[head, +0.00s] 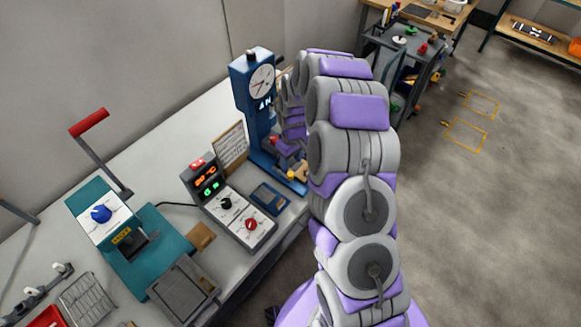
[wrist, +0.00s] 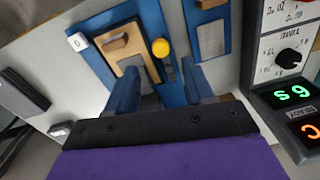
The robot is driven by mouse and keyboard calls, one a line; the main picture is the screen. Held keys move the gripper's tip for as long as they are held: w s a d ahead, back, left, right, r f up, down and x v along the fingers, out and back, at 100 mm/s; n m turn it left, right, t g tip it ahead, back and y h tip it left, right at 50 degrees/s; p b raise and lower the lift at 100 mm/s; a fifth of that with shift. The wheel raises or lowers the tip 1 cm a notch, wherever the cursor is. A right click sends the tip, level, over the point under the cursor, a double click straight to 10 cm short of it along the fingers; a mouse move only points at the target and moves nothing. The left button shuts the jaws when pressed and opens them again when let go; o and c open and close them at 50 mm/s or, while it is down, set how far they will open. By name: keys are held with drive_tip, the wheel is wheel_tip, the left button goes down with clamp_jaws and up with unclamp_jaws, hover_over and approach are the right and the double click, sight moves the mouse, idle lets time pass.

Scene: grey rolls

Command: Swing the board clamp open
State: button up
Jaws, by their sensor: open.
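The blue gauge press (head: 262,120) stands at the back of the bench in the head view. At its base, a small yellow knob (head: 291,175) sits beside a tan board (head: 303,171). In the wrist view the yellow knob (wrist: 160,47) is beside the tan board (wrist: 132,70), on a blue base; I take the knob to be part of the board clamp, but its arm is hard to make out. My gripper (wrist: 160,82) is open, its two fingers apart, just short of the knob and board. Nothing shows between the fingers. In the head view my arm partly hides the gripper.
A control box (head: 228,203) with lit displays and dials stands left of the press; its displays also show at the right of the wrist view (wrist: 292,93). A blue tray (head: 270,198) lies between them. A teal machine with a red-handled lever (head: 90,123) is further left.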

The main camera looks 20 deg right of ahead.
wheel_tip(320, 180, up, 11)
drive_tip(key=shift+w+d+p, duration=0.15)
drive_tip(key=shift+d+p, duration=0.1)
drive_tip(key=shift+p, duration=0.15)
drive_tip(key=shift+f, duration=0.1)
drive_tip(key=s+a+r+m+b, duration=0.1)
drive_tip(key=s+a+r, duration=0.1)
drive_tip(key=s+r, duration=0.5)
drive_tip(key=s+a+r+m+b, duration=0.1)
drive_tip(key=s+r, duration=0.3)
drive_tip(key=s, duration=0.6)
drive_tip(key=s+r+m+g+b, duration=0.1)
drive_tip(key=s+r+m, duration=0.1)
drive_tip(key=s, duration=2)
drive_tip(key=shift+d+m+g+h, duration=0.3)
drive_tip(key=shift+d+m, duration=0.05)
drive_tip(key=shift+m, duration=0.45)
